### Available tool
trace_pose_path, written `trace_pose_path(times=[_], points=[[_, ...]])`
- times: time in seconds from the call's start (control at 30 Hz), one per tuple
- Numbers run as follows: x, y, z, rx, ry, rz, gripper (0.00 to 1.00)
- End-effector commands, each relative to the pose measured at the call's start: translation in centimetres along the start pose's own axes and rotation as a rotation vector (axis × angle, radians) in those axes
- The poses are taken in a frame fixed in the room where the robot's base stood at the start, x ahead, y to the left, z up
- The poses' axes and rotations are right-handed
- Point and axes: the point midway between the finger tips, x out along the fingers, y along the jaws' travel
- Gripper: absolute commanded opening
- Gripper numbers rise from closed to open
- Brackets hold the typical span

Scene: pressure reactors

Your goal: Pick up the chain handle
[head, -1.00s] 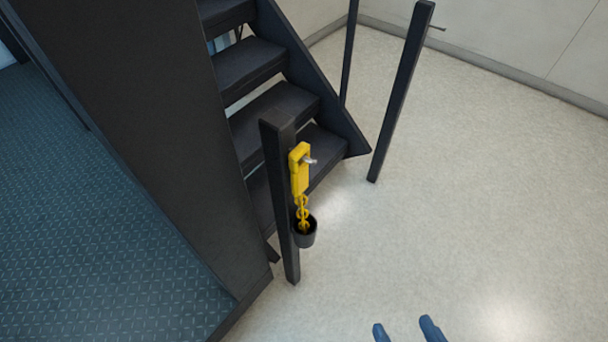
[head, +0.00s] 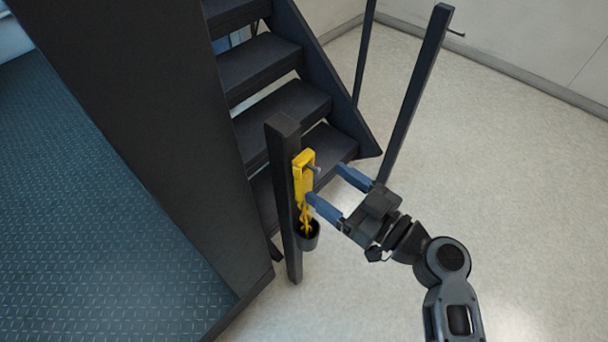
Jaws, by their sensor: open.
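The yellow chain handle (head: 304,174) hangs on a hook on the right side of a dark post (head: 284,200). Its yellow chain (head: 304,218) runs down into a small black cup (head: 308,238) fixed to the same post. My gripper (head: 323,181) is open and empty, its two blue fingers pointing left toward the handle. The near finger's tip is close beside the handle's lower part in the picture. I cannot tell whether the near finger touches the handle.
Dark stairs (head: 284,108) rise behind the post. A second dark post (head: 417,90) with a small hook stands behind my gripper. A dark panel and a blue patterned platform (head: 90,220) fill the left. The pale floor (head: 530,190) on the right is clear.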

Motion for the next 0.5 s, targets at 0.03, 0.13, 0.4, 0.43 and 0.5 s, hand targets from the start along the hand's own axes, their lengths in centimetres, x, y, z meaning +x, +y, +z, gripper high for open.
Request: trace_pose_path(times=[0.03, 0.13, 0.4, 0.43, 0.5], points=[[0.5, 0.0, -0.2, 0.000, -0.001, -0.002, 0.77], [1.6, -0.1, -0.5, 0.000, -0.001, -0.001, 0.77], [5.0, -0.3, -0.5, 0.001, -0.001, 0.000, 0.77], [5.2, -0.3, -0.4, 0.001, -0.002, 0.000, 0.77], [5.5, -0.3, -0.4, 0.001, -0.001, 0.001, 0.77]])
